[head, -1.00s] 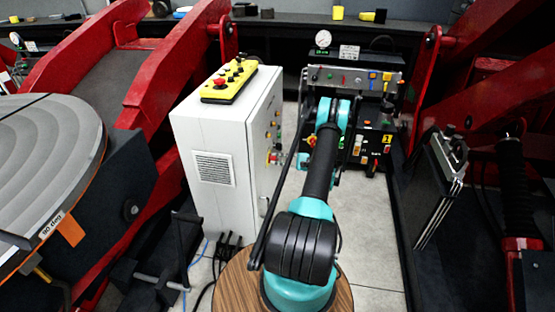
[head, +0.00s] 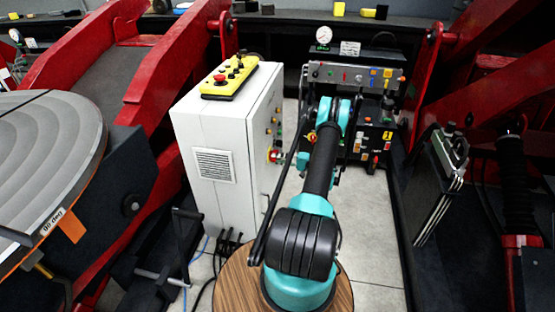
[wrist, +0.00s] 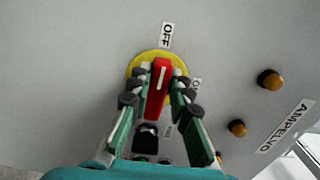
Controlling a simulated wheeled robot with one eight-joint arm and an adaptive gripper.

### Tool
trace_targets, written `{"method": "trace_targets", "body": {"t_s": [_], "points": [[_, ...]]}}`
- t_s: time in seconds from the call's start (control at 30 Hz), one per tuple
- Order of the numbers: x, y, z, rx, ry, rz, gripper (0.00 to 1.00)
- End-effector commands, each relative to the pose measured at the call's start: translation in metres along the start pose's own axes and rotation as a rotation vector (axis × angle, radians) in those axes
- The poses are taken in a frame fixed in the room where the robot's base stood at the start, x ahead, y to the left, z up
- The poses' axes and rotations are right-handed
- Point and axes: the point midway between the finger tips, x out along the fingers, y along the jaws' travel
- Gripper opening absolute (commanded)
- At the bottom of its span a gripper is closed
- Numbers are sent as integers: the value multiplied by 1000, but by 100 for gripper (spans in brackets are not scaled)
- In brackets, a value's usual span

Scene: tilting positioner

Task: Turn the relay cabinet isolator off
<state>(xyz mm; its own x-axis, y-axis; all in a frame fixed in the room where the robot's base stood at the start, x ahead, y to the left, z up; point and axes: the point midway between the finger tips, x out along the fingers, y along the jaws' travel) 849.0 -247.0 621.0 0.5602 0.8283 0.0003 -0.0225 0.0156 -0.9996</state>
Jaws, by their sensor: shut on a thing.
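The isolator has a red handle (wrist: 158,88) on a round yellow plate (wrist: 136,64). My gripper (wrist: 160,79) is shut on the red handle, one green finger with dark pads on each side. The handle's far end points towards the OFF label (wrist: 166,35). In the head view the red and yellow isolator (head: 274,155) is on the right face of the white relay cabinet (head: 208,130). My fingers are hard to make out there behind the arm.
Amber lamps or buttons (wrist: 270,79) sit right of the isolator, beside an AMPELVO label (wrist: 286,126). A yellow control box (head: 229,80) with a red button lies on the cabinet. A panel rack (head: 355,77) stands behind my arm. Red machine frames (head: 175,70) flank both sides.

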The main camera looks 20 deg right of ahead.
Motion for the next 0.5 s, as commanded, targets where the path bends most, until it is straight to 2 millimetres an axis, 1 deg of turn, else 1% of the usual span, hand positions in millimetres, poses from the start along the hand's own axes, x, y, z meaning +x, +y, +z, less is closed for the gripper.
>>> {"method": "trace_targets", "body": {"t_s": [0.2,0.5], "points": [[0,2,0,-38,-1,1,0],[0,2,1,-44,-1,2,0]]}}
